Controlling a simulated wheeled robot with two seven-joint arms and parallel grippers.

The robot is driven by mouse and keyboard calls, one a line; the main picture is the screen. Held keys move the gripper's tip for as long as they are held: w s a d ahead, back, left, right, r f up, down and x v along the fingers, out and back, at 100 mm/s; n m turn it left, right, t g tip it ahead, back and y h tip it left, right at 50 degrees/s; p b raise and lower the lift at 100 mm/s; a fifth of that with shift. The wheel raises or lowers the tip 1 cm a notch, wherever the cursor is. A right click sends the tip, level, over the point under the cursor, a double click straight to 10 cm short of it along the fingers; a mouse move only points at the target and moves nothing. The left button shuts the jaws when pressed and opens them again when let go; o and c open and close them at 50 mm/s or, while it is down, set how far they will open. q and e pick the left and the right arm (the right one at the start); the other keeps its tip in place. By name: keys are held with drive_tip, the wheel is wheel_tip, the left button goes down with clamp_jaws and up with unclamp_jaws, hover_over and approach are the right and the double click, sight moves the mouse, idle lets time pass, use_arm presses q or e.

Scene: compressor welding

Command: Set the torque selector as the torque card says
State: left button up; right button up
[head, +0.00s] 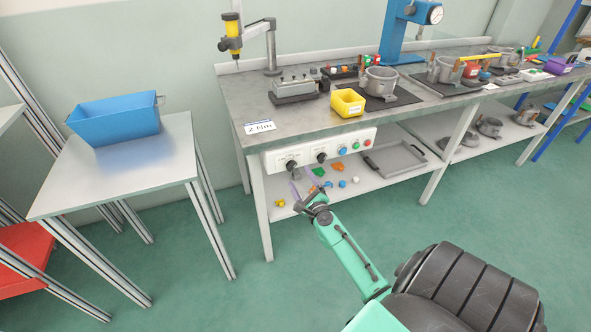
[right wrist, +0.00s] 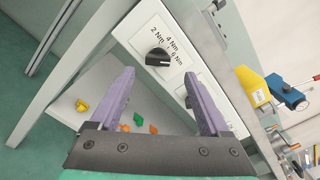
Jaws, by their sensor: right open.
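The torque card (head: 259,127) lies on the bench's front left corner and reads "2 Nm". The torque selector (head: 291,165) is a black knob on the white front panel. In the right wrist view the selector (right wrist: 157,57) has marks for 2, 4 and 6 Nm around it; its white line appears to point right, toward 6 Nm. My right gripper (head: 301,176) is open and empty, just in front of and below the selector. In the right wrist view its purple fingers (right wrist: 159,74) are spread either side of the knob, apart from it. My left gripper is out of view.
A second knob (head: 321,157) and several coloured buttons sit right of the selector on the panel. A yellow bin (head: 348,103) stands on the bench above. Small coloured pieces lie on the lower shelf (head: 375,182). A side table with a blue bin (head: 115,120) stands left.

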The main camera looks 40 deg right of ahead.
sight(293, 168)
drive_tip(key=x, duration=0.5)
drive_tip(key=shift+a+f+b, duration=0.1)
drive_tip(key=shift+a+b, duration=0.05)
drive_tip(key=shift+b, duration=0.15)
drive_tip(key=shift+w, duration=0.15)
clamp_jaws()
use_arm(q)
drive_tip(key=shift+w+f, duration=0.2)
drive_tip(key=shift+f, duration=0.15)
